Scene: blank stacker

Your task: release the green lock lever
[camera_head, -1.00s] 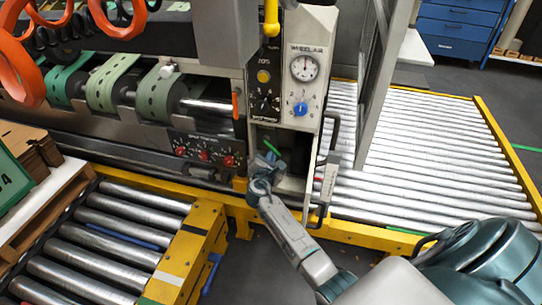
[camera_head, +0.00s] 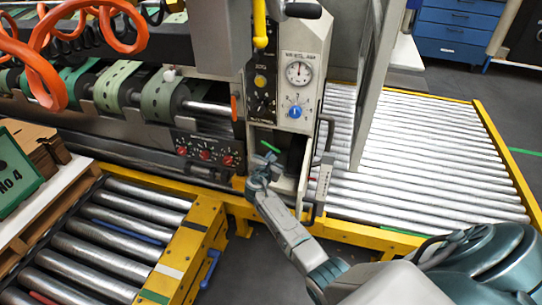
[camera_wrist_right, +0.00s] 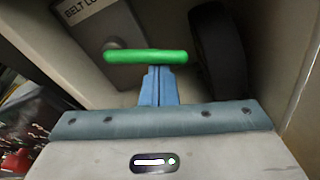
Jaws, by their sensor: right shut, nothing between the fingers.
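The green lock lever (camera_head: 270,147) is a short green bar inside the open recess of the grey control column. In the right wrist view the lever (camera_wrist_right: 146,57) lies nearly level across the picture, with a round pivot behind its left part. My right gripper (camera_head: 265,164) reaches into the recess from below, right by the lever. In the wrist view its blue fingers (camera_wrist_right: 155,74) are shut together, with nothing between them. Their tips end at the lever's lower edge, and I cannot tell whether they touch it. My left gripper is not in view.
The recess walls stand close around the gripper. A partly hidden label plate (camera_wrist_right: 80,10) and a dark round part (camera_wrist_right: 218,60) flank the lever. Above are a gauge (camera_head: 299,73) and a blue knob (camera_head: 295,112). A dark handle (camera_head: 325,135) is on the right.

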